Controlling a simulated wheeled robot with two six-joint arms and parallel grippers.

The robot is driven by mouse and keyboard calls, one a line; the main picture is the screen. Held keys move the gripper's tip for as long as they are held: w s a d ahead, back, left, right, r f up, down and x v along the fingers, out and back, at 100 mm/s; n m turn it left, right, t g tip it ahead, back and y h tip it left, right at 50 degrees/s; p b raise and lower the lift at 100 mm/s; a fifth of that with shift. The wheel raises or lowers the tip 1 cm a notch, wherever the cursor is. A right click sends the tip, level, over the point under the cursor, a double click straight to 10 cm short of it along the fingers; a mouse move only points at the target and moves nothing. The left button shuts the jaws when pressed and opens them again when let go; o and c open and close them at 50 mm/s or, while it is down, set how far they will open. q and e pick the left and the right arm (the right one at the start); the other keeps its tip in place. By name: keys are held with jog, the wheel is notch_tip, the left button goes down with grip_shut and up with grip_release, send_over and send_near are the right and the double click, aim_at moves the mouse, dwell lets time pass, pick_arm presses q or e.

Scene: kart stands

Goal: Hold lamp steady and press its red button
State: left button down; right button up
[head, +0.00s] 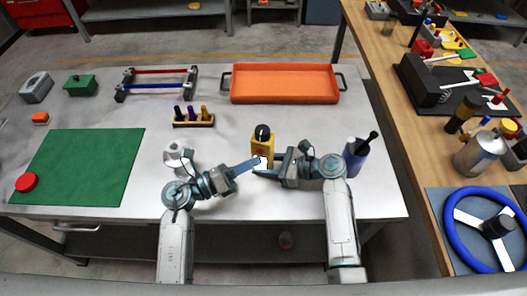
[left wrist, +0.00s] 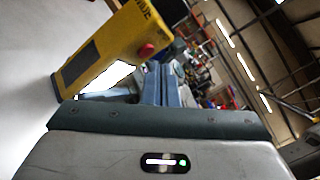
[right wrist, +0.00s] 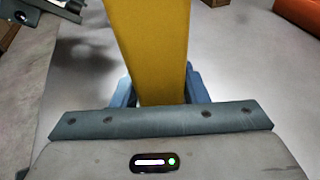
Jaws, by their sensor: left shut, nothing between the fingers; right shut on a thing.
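The yellow lamp (head: 262,147) with a black top stands upright near the middle front of the table. My right gripper (right wrist: 160,88) is shut around the lamp's body, with a blue finger on each side. My left gripper (head: 256,162) is shut and empty, its fingertips close to the lamp in the head view. In the left wrist view, the lamp (left wrist: 110,45) shows dark lettering and a red button (left wrist: 147,51). The closed left fingertips (left wrist: 163,70) appear just beside the button; I cannot tell whether they touch it. In the head view the button is hidden.
An orange tray (head: 285,98) lies behind the lamp. A wooden holder (head: 193,123) with several small tools stands back left. A green mat (head: 80,165) with a red disc (head: 27,182) lies at left.

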pick_arm(q)
jog(key=s, duration=0.2)
jog(key=s+a, duration=0.1)
jog(key=s, duration=0.2)
jog(key=shift+s+a, duration=0.35)
jog(key=shift+a, duration=0.05)
pick_arm(e)
jog(key=o, duration=1)
jog(key=shift+d, duration=0.1)
